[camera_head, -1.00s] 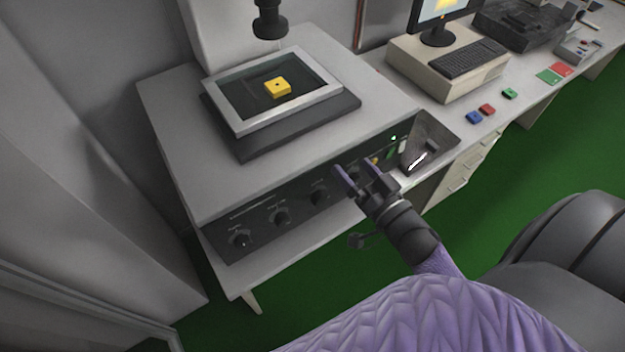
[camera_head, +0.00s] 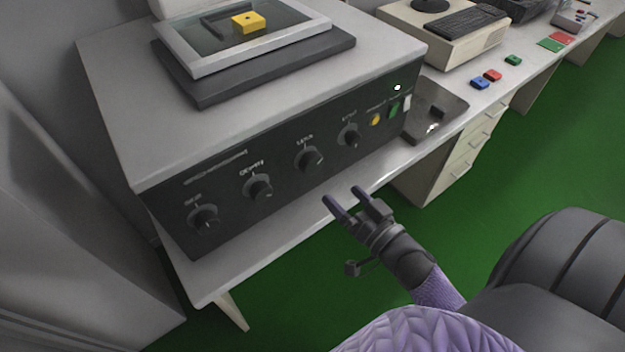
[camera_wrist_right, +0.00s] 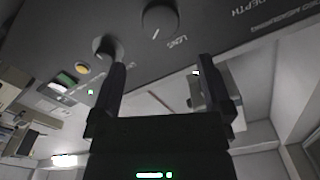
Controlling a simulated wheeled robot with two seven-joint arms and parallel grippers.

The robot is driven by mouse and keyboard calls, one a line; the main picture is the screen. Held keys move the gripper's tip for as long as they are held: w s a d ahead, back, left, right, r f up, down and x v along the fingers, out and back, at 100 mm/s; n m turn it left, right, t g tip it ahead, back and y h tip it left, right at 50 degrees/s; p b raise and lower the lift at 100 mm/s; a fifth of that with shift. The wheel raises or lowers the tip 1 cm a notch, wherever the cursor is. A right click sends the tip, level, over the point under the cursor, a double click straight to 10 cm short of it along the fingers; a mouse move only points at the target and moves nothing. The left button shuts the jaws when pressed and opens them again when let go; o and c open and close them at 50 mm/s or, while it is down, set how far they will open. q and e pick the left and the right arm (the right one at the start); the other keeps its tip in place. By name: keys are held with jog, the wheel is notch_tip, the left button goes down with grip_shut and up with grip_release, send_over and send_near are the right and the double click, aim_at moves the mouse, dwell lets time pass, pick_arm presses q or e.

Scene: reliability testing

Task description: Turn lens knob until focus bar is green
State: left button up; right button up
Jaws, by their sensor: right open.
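The lens knob (camera_head: 310,159) is a dark round knob on the machine's black front panel, third from the left, with a label above it. In the right wrist view the lens knob (camera_wrist_right: 160,18) is at the top, with "LENS" readable beside it. My right gripper (camera_head: 342,196) is open and empty, below and in front of the panel, its fingers apart from the knob. In the right wrist view the fingers (camera_wrist_right: 160,85) are spread, with the knob beyond them. No focus bar can be made out. My left gripper is not in view.
Other knobs sit on the panel: the far-left knob (camera_head: 203,218), the depth knob (camera_head: 258,188) and the right-hand knob (camera_head: 350,134). A yellow button (camera_head: 376,119) and a green switch (camera_head: 394,107) are further right. A yellow block (camera_head: 248,22) lies on top. The table edge runs below the panel.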

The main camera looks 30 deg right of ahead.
aim_at(315, 166)
jog(key=w, duration=0.3)
jog(key=w+b, duration=0.1)
jog(key=w, duration=0.6)
jog(key=shift+a, duration=0.4)
jog(key=c, duration=1.2)
